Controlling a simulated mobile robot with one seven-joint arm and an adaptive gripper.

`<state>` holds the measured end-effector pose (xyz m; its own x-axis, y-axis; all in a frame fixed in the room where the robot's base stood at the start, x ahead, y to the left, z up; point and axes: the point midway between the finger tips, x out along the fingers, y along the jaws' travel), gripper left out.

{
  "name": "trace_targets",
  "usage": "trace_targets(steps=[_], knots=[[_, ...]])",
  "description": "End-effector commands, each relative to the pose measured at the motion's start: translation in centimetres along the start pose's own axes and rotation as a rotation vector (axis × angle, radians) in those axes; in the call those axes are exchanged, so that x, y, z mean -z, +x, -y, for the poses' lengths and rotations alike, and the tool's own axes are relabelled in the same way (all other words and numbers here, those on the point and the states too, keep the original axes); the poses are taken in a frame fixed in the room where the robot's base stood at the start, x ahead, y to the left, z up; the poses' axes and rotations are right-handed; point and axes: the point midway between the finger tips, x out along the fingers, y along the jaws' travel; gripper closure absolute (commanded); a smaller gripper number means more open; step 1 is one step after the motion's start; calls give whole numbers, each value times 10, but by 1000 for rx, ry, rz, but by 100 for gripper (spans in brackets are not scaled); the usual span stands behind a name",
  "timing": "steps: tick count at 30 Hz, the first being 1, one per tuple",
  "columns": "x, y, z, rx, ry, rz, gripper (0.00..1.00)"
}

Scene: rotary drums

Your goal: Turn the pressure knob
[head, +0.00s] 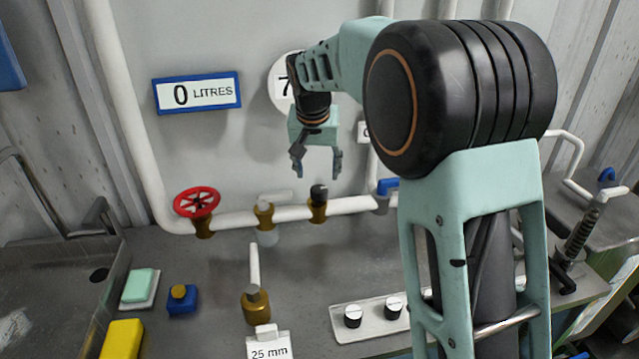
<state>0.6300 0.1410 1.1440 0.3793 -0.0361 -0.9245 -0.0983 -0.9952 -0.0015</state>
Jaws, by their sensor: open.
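My gripper (318,169) is open and empty, with its fingers pointing down in front of the wall. Just below it in the picture, a black-topped knob (319,192) stands on a brass fitting on the white pipe. The fingers look apart from this knob; the exact gap in depth cannot be told. Two black-and-white knobs (352,316) (393,307) sit on a light plate on the bench. No readable label shows which knob is the pressure knob. A round white dial or sign (279,92) behind my arm is partly hidden.
A red handwheel (197,202) and a brass valve with a pale handle (265,212) are on the same pipe. A sign (197,93) reads 0 LITRES. A brass fitting (256,305) stands behind a 25 mm card (269,345). My arm hides part of the bench at right.

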Motion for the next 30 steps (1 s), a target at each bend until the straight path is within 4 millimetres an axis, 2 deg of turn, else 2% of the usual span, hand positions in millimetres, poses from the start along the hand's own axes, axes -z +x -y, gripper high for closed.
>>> trace_targets(steps=[6, 12, 18, 25, 30], knots=[[0, 44, -1, -3, 0, 3, 49], [0, 72, -1, -2, -1, 1, 49], [0, 83, -1, -1, -1, -2, 49], [0, 83, -1, -1, -1, -2, 49], [0, 83, -1, -1, -1, -2, 66]])
